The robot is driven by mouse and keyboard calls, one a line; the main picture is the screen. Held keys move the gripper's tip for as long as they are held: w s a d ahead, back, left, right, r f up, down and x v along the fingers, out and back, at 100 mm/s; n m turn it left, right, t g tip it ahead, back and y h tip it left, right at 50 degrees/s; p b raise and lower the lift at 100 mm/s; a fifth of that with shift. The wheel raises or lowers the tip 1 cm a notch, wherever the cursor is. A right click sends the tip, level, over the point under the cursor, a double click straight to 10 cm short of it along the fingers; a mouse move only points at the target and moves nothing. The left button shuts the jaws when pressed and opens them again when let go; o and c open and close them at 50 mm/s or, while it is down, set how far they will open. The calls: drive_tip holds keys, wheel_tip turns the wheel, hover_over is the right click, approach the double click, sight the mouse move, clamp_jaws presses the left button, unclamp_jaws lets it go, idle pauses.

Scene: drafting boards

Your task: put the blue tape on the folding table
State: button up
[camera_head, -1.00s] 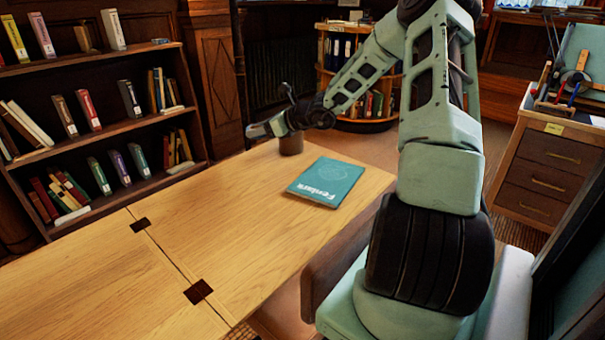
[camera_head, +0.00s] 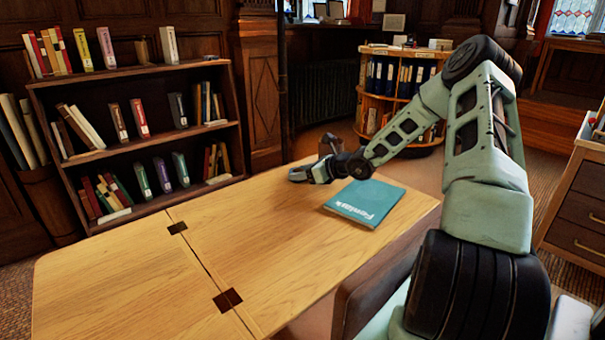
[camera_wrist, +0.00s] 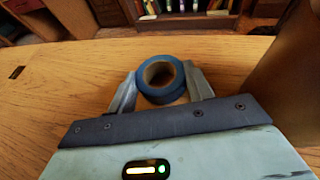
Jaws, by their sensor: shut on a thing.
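The blue tape (camera_wrist: 143,87), a roll with a brown core, is between the two fingers of my gripper (camera_wrist: 160,85) in the wrist view, with both fingers against its sides. The wooden folding table (camera_head: 240,225), with dark hinge plates along a seam, spreads below it. In the head view my gripper (camera_head: 304,173) is low over the table's far end, and the tape cannot be made out there. The tape looks at or just above the wood; I cannot tell if it touches.
A teal book (camera_head: 364,202) lies near my gripper on the table's right side. A brown round-sided object (camera_wrist: 290,75) stands close at the right in the wrist view. The table's near left part is clear. A bookshelf (camera_head: 150,140) stands behind the table.

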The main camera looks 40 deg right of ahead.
drive_tip(key=shift+f, duration=0.1)
drive_tip(key=o, duration=1)
drive_tip(key=shift+c, duration=0.2)
